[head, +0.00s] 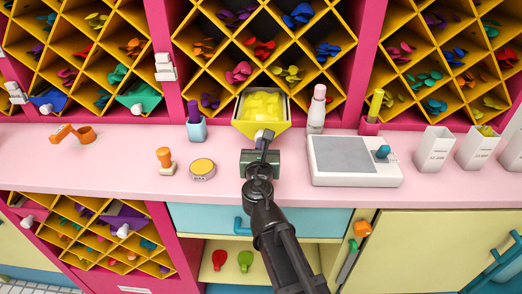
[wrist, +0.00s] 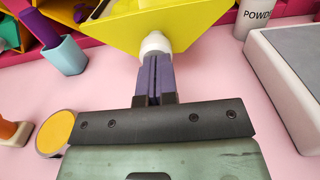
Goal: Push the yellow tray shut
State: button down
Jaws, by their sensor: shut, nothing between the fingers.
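The yellow tray (head: 247,128) juts out from the lower middle of the diamond-shaped rack, with yellow contents showing in its open top. In the wrist view the tray's yellow front (wrist: 125,33) fills the top, with a white round knob (wrist: 155,42) at its lower middle. My gripper (head: 265,134) is in front of the tray, pointing at it. In the wrist view my gripper's fingers (wrist: 153,62) are shut together with their tips right at the knob. The tips seem to meet the knob, but I cannot tell whether they press on it.
On the pink counter (head: 110,165) stand a blue cup with a purple item (head: 195,125) left of the tray and a white bottle (head: 317,110) right of it. A scale (head: 345,155) stands further right. A round yellow-topped tin (head: 202,169) and an orange-handled stamp (head: 164,159) stand left of my gripper.

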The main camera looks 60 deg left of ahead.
send_near(263, 116)
jog(key=w+a, duration=0.1)
jog(key=w+a+r, duration=0.1)
jog(key=a, duration=0.1)
jog(key=w+a+r, duration=0.1)
jog(key=shift+w+a, duration=0.15)
jog(key=shift+a, duration=0.15)
jog(key=shift+w+a, duration=0.2)
jog(key=shift+a, duration=0.1)
jog(key=shift+r, duration=0.1)
